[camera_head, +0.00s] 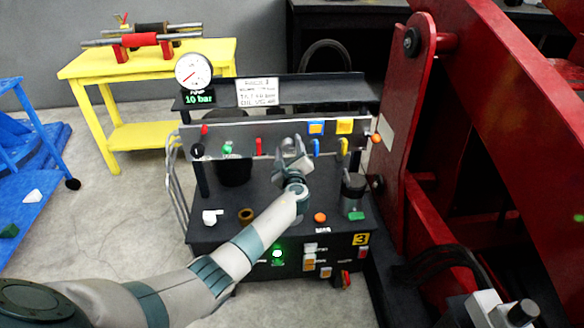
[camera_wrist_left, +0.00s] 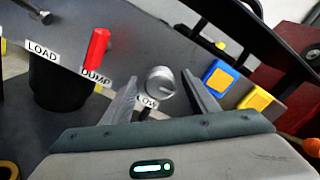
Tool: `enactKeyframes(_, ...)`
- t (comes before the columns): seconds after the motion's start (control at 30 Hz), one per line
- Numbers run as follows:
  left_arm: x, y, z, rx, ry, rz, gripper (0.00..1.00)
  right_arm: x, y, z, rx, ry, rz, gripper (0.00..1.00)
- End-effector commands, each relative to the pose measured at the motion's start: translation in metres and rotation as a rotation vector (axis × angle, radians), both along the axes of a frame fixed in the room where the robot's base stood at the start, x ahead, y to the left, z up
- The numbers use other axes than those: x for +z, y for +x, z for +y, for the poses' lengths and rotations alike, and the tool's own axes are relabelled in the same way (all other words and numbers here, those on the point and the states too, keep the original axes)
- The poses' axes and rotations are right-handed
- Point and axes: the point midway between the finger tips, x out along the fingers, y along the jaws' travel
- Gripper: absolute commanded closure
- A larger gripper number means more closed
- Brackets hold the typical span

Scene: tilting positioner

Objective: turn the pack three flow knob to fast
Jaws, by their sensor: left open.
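The flow knob (camera_wrist_left: 160,80) is a round silver dial on the grey panel of pack three. In the wrist view its label below reads "LOW", with the start possibly covered by a finger. My left gripper (camera_wrist_left: 160,76) is open, with one finger on each side of the knob; I cannot tell whether they touch it. In the head view my left gripper (camera_head: 289,165) is in front of the panel and largely hides the knob. The knob's pointer setting is too small to read. My right gripper is not in view.
Left of the knob is a red dump lever (camera_wrist_left: 96,47); right are blue (camera_wrist_left: 219,77) and yellow (camera_wrist_left: 256,99) blocks. A pressure gauge (camera_head: 194,72) reads 10 bar. A red steel frame (camera_head: 411,130) stands close on the right. A yellow bench (camera_head: 150,68) stands behind left.

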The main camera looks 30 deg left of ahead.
Motion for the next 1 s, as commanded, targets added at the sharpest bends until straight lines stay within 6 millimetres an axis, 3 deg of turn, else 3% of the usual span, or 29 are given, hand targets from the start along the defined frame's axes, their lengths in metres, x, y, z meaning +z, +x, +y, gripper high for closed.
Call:
enactKeyframes(0.27,0.000,-0.025,-0.016,-0.001,-0.002,0.001,0.46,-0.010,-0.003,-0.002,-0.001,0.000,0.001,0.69)
enactKeyframes(0.8,-0.001,-0.114,-0.071,-0.001,-0.002,0.002,0.46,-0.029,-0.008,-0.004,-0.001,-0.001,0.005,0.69)
enactKeyframes(1.0,-0.002,-0.136,-0.084,-0.001,-0.001,0.003,0.46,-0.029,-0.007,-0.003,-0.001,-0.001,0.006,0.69)
